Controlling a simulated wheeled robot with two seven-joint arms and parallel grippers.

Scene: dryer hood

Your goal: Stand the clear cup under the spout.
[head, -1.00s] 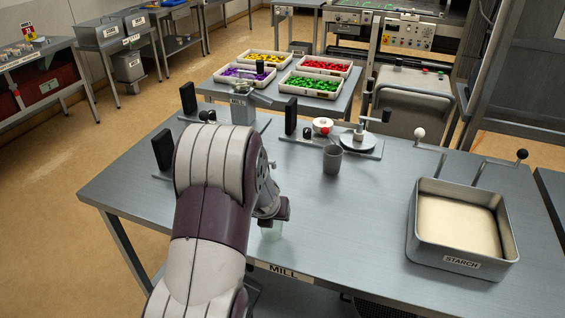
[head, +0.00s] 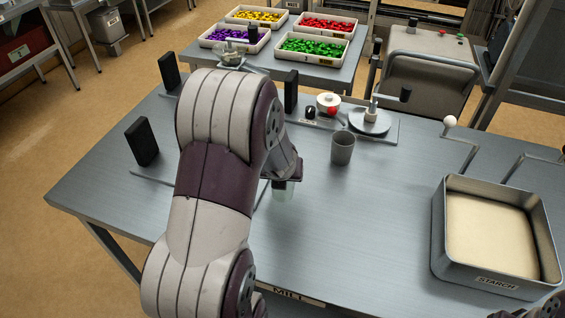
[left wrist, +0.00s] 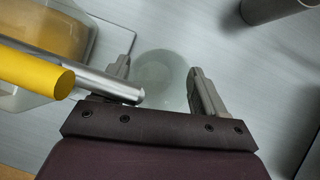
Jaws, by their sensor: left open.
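The clear cup (head: 284,193) shows faintly just below my left gripper (head: 282,177) in the head view. In the left wrist view the cup (left wrist: 163,82) is a pale round shape between the two spread fingers of my left gripper (left wrist: 160,78). The gripper is open around it. A metal tube (left wrist: 112,84) with a yellow cylinder (left wrist: 35,74) crosses by the left finger. I cannot tell whether this tube is the spout. My left arm hides part of the table in the head view.
A grey cup (head: 342,148) stands right of my gripper. Behind it is a base with a round plate (head: 370,121). The starch tray (head: 440,230) stands at the right. Black upright blocks (head: 142,142) stand at the left. The table's front middle is clear.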

